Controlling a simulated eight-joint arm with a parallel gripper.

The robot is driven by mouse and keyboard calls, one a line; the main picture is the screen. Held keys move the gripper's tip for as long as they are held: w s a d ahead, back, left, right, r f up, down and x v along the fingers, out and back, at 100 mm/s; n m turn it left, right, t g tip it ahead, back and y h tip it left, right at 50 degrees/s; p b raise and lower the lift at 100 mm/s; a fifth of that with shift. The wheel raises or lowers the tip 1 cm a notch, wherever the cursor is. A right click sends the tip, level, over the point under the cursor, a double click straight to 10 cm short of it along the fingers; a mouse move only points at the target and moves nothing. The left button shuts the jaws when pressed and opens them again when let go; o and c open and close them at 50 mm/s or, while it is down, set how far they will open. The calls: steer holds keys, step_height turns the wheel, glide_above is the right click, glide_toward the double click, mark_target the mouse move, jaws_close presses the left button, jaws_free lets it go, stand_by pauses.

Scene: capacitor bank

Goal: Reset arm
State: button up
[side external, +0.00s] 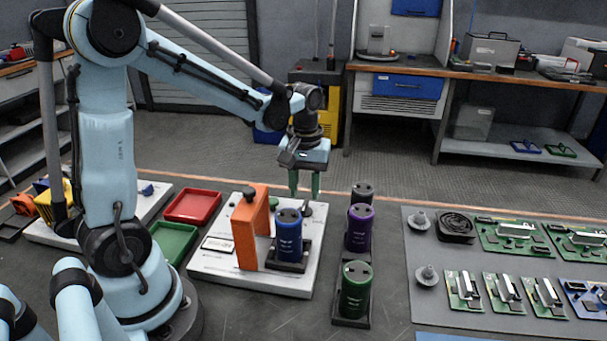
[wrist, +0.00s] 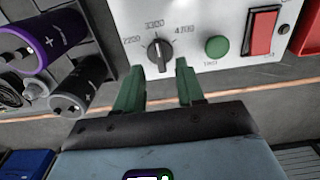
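My gripper (side external: 304,194) points down over the back right part of a white tester box. Its two green fingers are apart, with nothing held between them, as the wrist view also shows (wrist: 160,66). A black dial knob (wrist: 158,54) lies just beyond the fingertips, its marker seemingly toward 3300. A green button (wrist: 217,46) and a red rocker switch (wrist: 262,34) are to its right. In the side view the white tester box (side external: 215,272) carries an orange upright (side external: 250,230) and a blue capacitor (side external: 288,235) in a black holder.
A purple capacitor (side external: 360,228), a green capacitor (side external: 355,290) and a dark one (side external: 362,192) stand in a row right of the box. A grey mat (side external: 425,312) with circuit boards lies farther right. Red (side external: 193,206) and green (side external: 174,243) trays are left of the box.

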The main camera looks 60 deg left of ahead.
mark_target(305, 205)
step_height(305, 205, up, 9)
step_height(305, 205, down, 13)
steer(key=shift+r+n, duration=0.15)
steer(key=shift+n, duration=0.35)
steer(key=n, duration=0.2)
steer(key=shift+n, duration=0.3)
steer(key=n, duration=0.4)
steer(key=shift+n, duration=0.4)
step_height(305, 205, up, 12)
steer(key=m, duration=0.7)
steer(key=shift+f, duration=6)
